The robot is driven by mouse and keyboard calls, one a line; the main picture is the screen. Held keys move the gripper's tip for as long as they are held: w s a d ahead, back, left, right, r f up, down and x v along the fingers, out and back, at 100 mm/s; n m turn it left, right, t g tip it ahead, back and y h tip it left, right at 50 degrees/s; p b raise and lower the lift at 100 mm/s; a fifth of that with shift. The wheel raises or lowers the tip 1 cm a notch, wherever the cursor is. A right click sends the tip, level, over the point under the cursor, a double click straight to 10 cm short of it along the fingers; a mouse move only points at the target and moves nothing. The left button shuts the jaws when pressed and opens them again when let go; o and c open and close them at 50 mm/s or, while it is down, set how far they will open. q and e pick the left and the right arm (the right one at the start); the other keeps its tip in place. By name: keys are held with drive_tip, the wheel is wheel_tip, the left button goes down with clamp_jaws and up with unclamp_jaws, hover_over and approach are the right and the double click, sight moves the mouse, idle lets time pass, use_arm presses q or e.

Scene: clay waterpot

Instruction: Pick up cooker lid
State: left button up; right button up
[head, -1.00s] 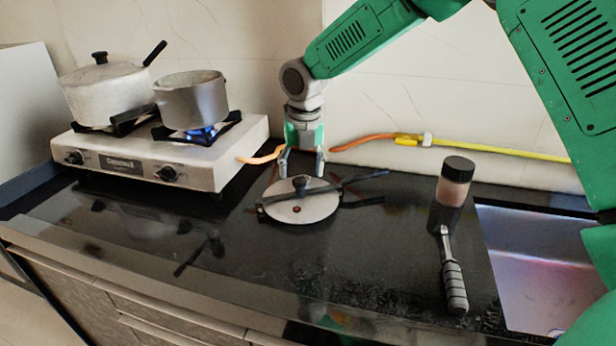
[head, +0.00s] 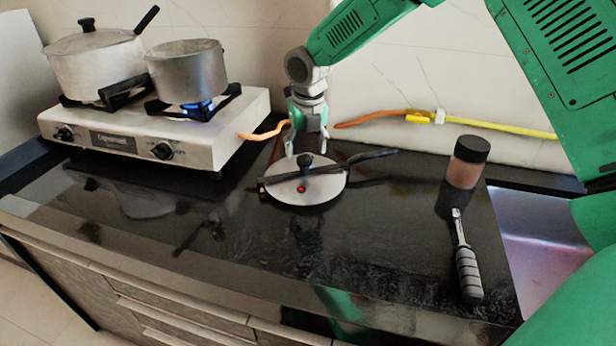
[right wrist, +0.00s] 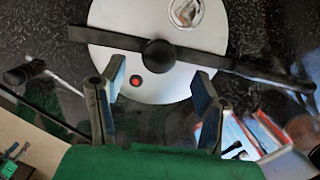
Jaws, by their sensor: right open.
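The cooker lid (head: 325,188) is a round, light grey disc lying flat on the black counter. It has a black central knob (head: 305,162), a red dot and a long black bar handle across it. My right gripper (head: 307,150) is open and empty, pointing down just above the knob. In the right wrist view the lid (right wrist: 135,84) fills the upper middle. There the knob (right wrist: 158,55) shows between and just beyond the spread fingers of the right gripper (right wrist: 157,86), with no contact visible. My left gripper is not in view.
A gas stove (head: 200,148) at the left holds a lidded white pot (head: 95,68) and a grey pot (head: 188,75) over a blue flame. The front counter is mostly clear.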

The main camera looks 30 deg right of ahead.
sight(305, 158)
drive_tip(key=f, duration=0.2)
drive_tip(key=w+f, duration=0.1)
drive_tip(key=f, duration=0.1)
drive_tip(key=shift+b, duration=0.35)
drive_tip(key=shift+f, duration=0.35)
drive_tip(key=shift+d+r, duration=0.1)
drive_tip(key=shift+d, duration=0.05)
drive_tip(key=c, duration=0.4)
clamp_jaws()
drive_tip(key=shift+r, duration=0.1)
